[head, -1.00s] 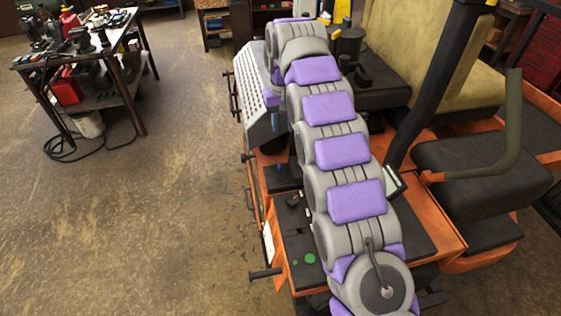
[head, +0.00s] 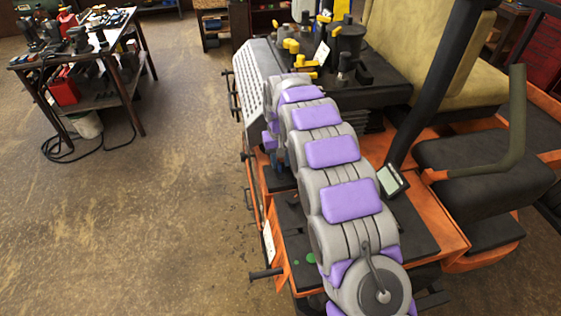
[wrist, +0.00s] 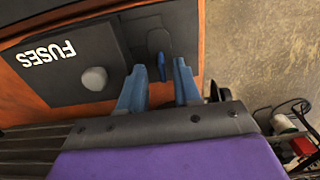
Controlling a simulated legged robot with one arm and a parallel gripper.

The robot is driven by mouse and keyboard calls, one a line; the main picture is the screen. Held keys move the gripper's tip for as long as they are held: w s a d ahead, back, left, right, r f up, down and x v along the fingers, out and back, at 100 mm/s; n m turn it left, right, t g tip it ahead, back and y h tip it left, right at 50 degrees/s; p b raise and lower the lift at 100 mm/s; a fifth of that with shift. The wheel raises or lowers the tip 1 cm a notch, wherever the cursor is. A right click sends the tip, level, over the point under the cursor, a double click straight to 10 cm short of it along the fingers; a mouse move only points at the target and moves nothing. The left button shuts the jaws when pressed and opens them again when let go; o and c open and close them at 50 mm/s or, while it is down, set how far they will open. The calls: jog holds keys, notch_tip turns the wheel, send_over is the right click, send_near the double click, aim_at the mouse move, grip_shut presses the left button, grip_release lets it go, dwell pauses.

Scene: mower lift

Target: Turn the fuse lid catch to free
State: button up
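The fuse lid, a dark panel lettered "FUSES" (wrist: 60,66), lies on the orange body in the wrist view. A pale round knob (wrist: 94,78) sits on it. Right of the knob is a dark plate with a small blue catch (wrist: 162,66). My gripper (wrist: 157,72) is open, with one blue finger on each side of the catch's near end. The catch appears between the fingertips; I cannot tell whether either finger touches it.
A small display (head: 393,180) is close beside the arm. Yellow-capped fittings (head: 292,46) rise beyond it. Open floor (head: 150,220) lies left, with a tool table (head: 90,55) farther back.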

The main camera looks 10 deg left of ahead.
jog(key=shift+a+f, duration=0.55)
jog(key=shift+f, duration=0.05)
jog(key=shift+d+r, duration=0.1)
jog(key=shift+d, duration=0.5)
jog(key=c, duration=0.6)
jog(key=shift+a, duration=0.25)
grip_shut()
